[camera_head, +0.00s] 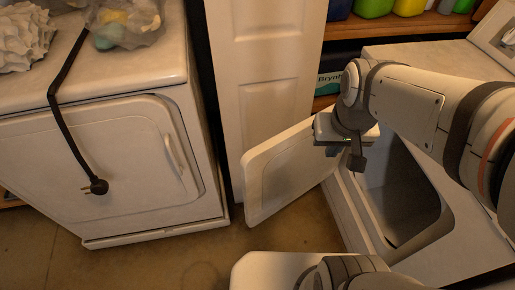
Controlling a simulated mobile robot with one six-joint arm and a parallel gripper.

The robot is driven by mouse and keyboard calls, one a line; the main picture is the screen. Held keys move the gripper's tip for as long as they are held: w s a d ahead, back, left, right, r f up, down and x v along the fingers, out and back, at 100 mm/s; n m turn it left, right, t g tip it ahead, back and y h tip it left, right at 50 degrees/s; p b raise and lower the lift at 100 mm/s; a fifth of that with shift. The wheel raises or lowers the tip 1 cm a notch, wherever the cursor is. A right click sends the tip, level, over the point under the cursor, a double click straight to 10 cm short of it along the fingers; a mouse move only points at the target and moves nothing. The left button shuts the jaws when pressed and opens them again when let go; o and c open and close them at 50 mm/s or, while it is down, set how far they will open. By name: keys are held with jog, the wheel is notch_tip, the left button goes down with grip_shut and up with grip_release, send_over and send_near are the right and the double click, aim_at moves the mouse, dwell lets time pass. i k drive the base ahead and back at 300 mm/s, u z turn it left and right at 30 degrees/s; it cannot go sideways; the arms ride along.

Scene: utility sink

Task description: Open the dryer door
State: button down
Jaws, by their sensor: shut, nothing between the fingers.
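A white front-loading machine (342,205) stands at the right. Its white door (282,172) stands swung out wide to the left, and the dark opening (395,195) behind it is visible. My gripper (356,163) is above and in front of this opening, to the right of the open door's upper edge. Its fingers are shut and point downward, with nothing held. I cannot tell whether it touches the door. A second white machine (150,228) at the left has its door (95,150) shut, with a handle recess (175,155) on its right side.
A black cord with a plug (98,186) hangs over the left machine's front. A bag (125,20) and crumpled white cloth (22,38) lie on its top. A white panelled door (265,70) stands between the machines. Shelves with bottles (410,6) are behind. Brown floor (180,260) is clear in front.

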aim_at(279, 170)
jog(key=z, duration=1.6)
jog(key=k, duration=0.95)
jog(key=u, duration=0.45)
